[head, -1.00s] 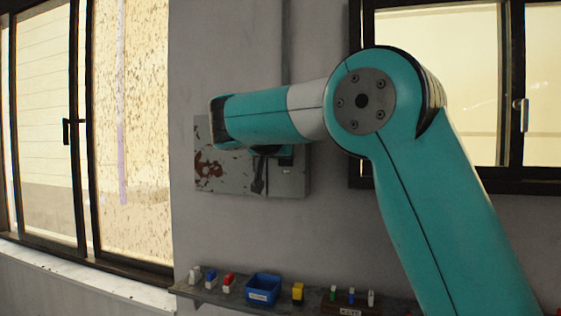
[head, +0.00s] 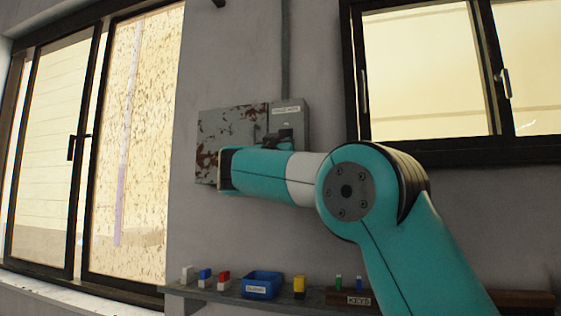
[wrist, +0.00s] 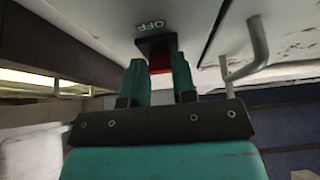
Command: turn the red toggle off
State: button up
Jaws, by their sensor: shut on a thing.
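The red toggle (wrist: 160,63) sits between the two fingers of my gripper (wrist: 159,70) in the wrist view, partly hidden by them. My gripper is shut on it. The toggle comes out of a dark housing (wrist: 155,44) beside an "OFF" label (wrist: 150,25), which reads upside down in this view. In the head view the grey switch box (head: 296,103) hangs on the wall, and my gripper shows only as a dark shape in front of its lower part. The toggle cannot be made out there. Which way the toggle is tilted is not clear.
A bent metal handle (wrist: 258,55) stands out close to the right of my gripper. The box's rust-stained door (head: 225,125) stands left of the switch. Below, a wall shelf (head: 225,297) holds a blue bin (head: 262,285) and several small coloured blocks. Windows flank the wall.

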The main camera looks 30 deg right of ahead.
jog(key=shift+d+f+h+b, duration=0.15)
jog(key=shift+h+b, duration=0.15)
jog(key=shift+b, duration=0.2)
jog(key=o, duration=0.9)
jog(key=shift+b+v, duration=4.95)
jog(key=shift+v, duration=3.85)
jog(key=shift+w+d+f, duration=0.1)
jog(key=shift+d+f, duration=0.1)
